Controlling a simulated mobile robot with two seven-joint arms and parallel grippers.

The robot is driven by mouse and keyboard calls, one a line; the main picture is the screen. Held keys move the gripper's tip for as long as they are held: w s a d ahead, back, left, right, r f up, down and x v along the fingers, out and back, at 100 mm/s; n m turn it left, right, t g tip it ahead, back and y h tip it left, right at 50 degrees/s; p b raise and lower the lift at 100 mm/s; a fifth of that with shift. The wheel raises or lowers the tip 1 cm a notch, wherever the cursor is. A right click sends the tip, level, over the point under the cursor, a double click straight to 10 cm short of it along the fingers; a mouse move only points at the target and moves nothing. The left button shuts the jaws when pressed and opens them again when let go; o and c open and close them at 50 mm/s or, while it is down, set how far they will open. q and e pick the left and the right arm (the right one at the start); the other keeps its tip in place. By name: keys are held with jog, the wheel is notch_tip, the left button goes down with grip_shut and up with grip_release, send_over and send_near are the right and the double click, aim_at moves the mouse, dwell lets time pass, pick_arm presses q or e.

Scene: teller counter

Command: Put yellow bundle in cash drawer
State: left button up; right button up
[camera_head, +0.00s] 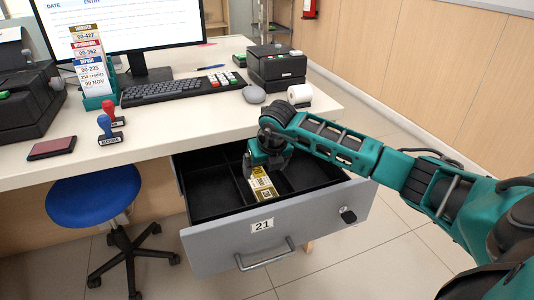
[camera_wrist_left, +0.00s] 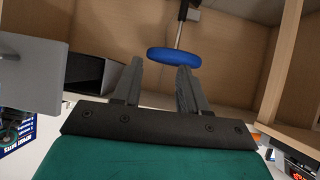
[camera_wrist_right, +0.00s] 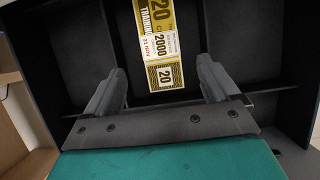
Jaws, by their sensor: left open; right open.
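The yellow bundle (camera_head: 262,188) is a banknote stack with a white band. It is in a middle compartment of the open black cash drawer (camera_head: 275,244), which has a grey front marked 21. In the right wrist view the bundle (camera_wrist_right: 160,45) lies between two dividers, beyond my fingers, and its far end is cut off by the frame. My right gripper (camera_head: 268,168) is above the drawer, pointing down, with its fingers apart and nothing between them. My left gripper (camera_wrist_left: 158,85) shows only in its wrist view, open and empty, with the blue stool seat beyond it.
A blue stool (camera_head: 92,200) stands left of the drawer. Floor is clear in front.

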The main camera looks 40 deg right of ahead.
pick_arm(q)
jog(key=shift+s+a+f+p, duration=0.1)
jog(key=shift+s+a+p, duration=0.2)
jog(key=shift+p, duration=0.1)
pick_arm(e)
jog(key=v, duration=0.4)
jog(key=shift+s+a+r, duration=0.1)
jog(key=shift+r, duration=0.15)
